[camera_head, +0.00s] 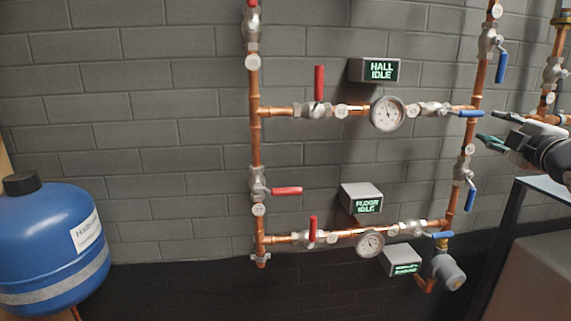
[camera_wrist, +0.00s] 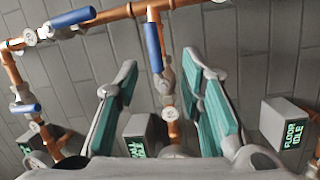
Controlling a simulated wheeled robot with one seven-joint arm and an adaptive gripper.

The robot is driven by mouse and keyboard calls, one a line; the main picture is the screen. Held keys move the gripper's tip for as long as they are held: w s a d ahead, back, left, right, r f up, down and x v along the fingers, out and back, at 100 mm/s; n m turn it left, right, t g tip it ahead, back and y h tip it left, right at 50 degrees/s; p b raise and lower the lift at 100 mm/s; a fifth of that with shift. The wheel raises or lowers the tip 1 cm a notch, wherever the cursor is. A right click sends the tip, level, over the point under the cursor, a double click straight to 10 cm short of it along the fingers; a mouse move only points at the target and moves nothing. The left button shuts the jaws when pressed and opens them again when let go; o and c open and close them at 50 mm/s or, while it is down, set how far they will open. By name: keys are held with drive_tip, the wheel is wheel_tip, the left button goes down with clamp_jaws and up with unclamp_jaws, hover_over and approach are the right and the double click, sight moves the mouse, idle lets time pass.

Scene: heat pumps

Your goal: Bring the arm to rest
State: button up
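My gripper (camera_head: 488,126) is at the right edge of the head view, in front of the right-hand copper pipe area. Its two green-padded fingers are spread apart with nothing between them. In the wrist view my gripper (camera_wrist: 160,60) shows both fingers open. In the head view a horizontal blue handle (camera_head: 470,113) lies just left of the fingertips.
Copper pipes (camera_head: 255,140) with red and blue valve handles and round gauges (camera_head: 387,113) run along the grey brick wall. Displays read HALL IDLE (camera_head: 380,70) and FLOOR IDLE (camera_head: 367,205). A blue tank (camera_head: 50,245) stands left. A dark-framed box (camera_head: 530,250) stands below my arm.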

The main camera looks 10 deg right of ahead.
drive_tip(key=s+a+f+m+g, duration=0.5)
drive_tip(key=s+a+m, duration=0.1)
drive_tip(key=s+a, duration=0.25)
drive_tip(key=s+a+f+m+g, duration=0.5)
drive_tip(key=s+a+f+m, duration=0.15)
drive_tip(key=a, duration=0.35)
drive_tip(key=s+a+f+m+g+y, duration=0.1)
drive_tip(key=s+a+f+g, duration=0.15)
drive_tip(key=s+a, duration=0.4)
drive_tip(key=s+a+f+g+y, duration=0.1)
drive_tip(key=s+a+f+g, duration=0.15)
drive_tip(key=s, duration=0.65)
drive_tip(key=s+a+f+m+g+y, duration=0.1)
drive_tip(key=s+a+f+g+y, duration=0.15)
drive_tip(key=s+a, duration=0.4)
wheel_tip(320, 180, up, 36)
drive_tip(key=s+d+t+p, duration=0.1)
drive_tip(key=s+t+p, duration=0.1)
drive_tip(key=p, duration=3.1)
drive_tip(key=shift+d+f+n+t+h, duration=0.15)
drive_tip(key=shift+d+n+t+h, duration=0.25)
drive_tip(key=shift+t, duration=0.35)
drive_tip(key=shift+a, duration=0.1)
